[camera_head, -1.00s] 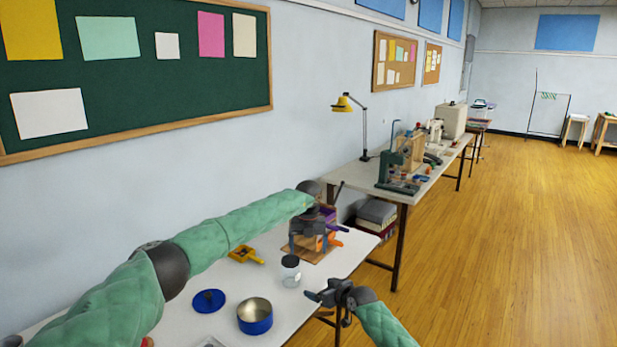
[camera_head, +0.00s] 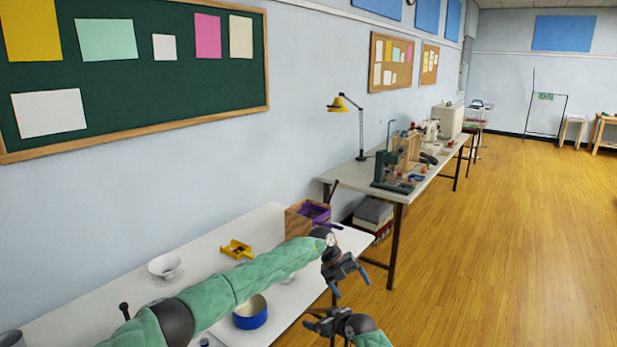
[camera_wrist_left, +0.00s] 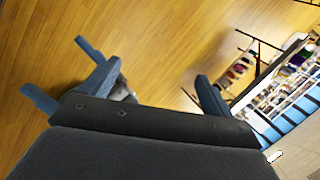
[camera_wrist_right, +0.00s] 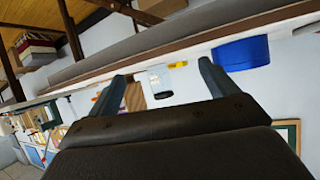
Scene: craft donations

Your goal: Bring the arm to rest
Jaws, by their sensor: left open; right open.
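My left arm reaches across the front of the white table in the head view. Its gripper (camera_head: 351,287) hangs just past the table's right edge over the floor, open and empty. My right gripper (camera_head: 315,320) is lower in the picture, off the table's front edge, open and empty. In the left wrist view, wood floor shows between and beyond the left gripper's spread fingers. In the right wrist view, the right gripper's fingers (camera_wrist_right: 162,72) are apart, with tabletop items beyond them.
A second table (camera_head: 340,178) holds a lamp and tools. Floor at right is clear.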

